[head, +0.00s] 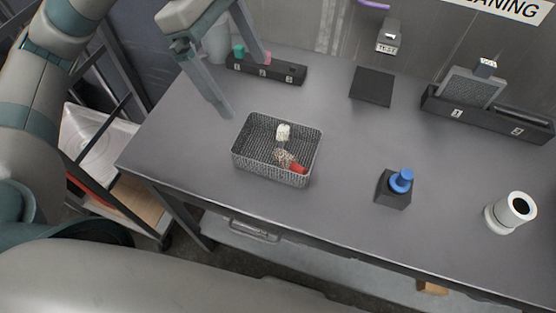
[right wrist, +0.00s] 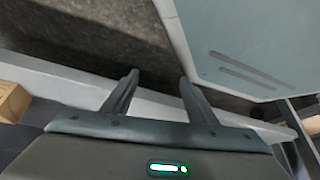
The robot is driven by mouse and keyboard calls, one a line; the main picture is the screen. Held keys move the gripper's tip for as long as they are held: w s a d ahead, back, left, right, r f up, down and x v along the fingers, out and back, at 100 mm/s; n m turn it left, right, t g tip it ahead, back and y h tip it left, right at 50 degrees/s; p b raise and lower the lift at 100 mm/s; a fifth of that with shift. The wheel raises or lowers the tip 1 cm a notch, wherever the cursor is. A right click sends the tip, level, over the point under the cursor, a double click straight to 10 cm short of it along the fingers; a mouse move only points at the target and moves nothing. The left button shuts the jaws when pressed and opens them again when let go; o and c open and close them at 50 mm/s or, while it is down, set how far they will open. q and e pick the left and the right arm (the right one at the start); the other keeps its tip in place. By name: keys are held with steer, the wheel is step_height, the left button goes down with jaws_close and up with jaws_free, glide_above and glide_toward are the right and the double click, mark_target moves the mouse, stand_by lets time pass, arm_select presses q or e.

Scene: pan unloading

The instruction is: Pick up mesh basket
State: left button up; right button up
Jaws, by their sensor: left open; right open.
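The mesh basket (head: 268,178) is a grey wire tray on the table, left of the middle in the head view. A white piece and a reddish-brown piece with a red end lie inside it. My left gripper (head: 245,85) is open, above the table behind and to the left of the basket, apart from it. My right gripper (right wrist: 157,80) shows only in the right wrist view. It is open and empty, with floor and a pale panel beyond its fingers. The basket is not in that view.
A black numbered rack (head: 290,74) stands behind the basket, near my left gripper. A dark square pad (head: 372,87) lies at the back. A black block with a blue top (head: 393,190) and a white cylinder (head: 497,218) stand to the right. Table between is clear.

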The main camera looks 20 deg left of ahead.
arm_select(q)
steer(key=shift+f, duration=0.6)
arm_select(e)
steer(key=shift+w+a+f, duration=0.25)
steer(key=shift+w+f, duration=0.05)
steer(key=shift+w, duration=0.2)
arm_select(q)
steer(key=shift+f, duration=0.1)
steer(key=p+x, duration=0.3)
steer(key=x, duration=0.9)
arm_select(e)
steer(key=s+d+f+g, duration=0.1)
steer(key=s+d, duration=0.1)
steer(key=s, duration=0.3)
steer(key=s+d+f+g+h, duration=0.1)
steer(key=s+d, duration=0.1)
steer(key=s, duration=0.4)
steer(key=shift+d+g, duration=0.3)
steer(key=shift+g, duration=0.1)
arm_select(q)
steer(key=shift+f, duration=0.15)
